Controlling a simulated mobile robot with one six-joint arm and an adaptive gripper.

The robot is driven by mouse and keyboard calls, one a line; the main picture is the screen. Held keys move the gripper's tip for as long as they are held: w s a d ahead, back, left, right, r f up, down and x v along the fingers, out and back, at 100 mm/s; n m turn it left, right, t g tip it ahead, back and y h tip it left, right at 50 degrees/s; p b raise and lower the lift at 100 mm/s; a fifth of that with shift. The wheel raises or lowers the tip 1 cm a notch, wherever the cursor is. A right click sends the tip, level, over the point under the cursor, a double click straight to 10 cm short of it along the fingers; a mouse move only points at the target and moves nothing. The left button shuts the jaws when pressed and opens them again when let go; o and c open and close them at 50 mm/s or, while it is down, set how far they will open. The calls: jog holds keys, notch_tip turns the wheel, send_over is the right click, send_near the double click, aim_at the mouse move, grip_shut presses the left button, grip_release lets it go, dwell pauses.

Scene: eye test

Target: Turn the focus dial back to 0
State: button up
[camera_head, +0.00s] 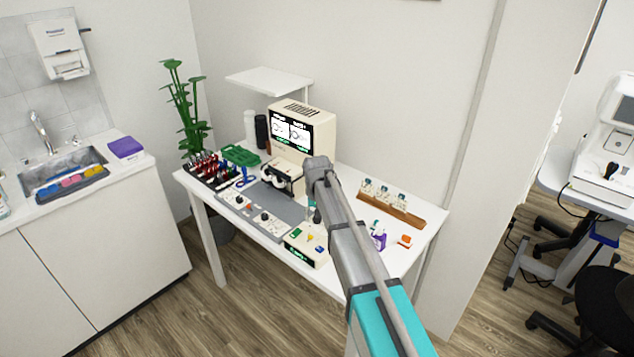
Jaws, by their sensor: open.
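A grey control panel (255,207) lies on the white table in front of a cream machine (318,128) with a lit black screen (291,131). Cream plates on the panel carry small dark knobs, one at the left (240,200) and one further right (264,217). I cannot tell which is the focus dial; labels and pointer marks are too small to read. My arm reaches in from the lower right. My gripper (315,214) hangs below its wrist, right of the panel, apart from these knobs. It is open; its fingers are small and partly hidden by the arm.
A cream box with coloured buttons (307,246) stands at the table's front edge. A wooden rack (391,208) and a purple item (379,241) are at the right. A tool rack (208,168) and green tray (241,155) are at the left. A sink counter (75,187) stands further left.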

jog(key=m, duration=0.7)
notch_tip(320, 180, up, 14)
jog(key=p, duration=1.3)
jog(key=shift+p, duration=0.4)
jog(key=shift+f, duration=0.1)
jog(key=s+d+n, duration=0.5)
jog(key=s+d, duration=1.6)
jog(key=s, duration=0.5)
jog(key=shift+d, duration=0.25)
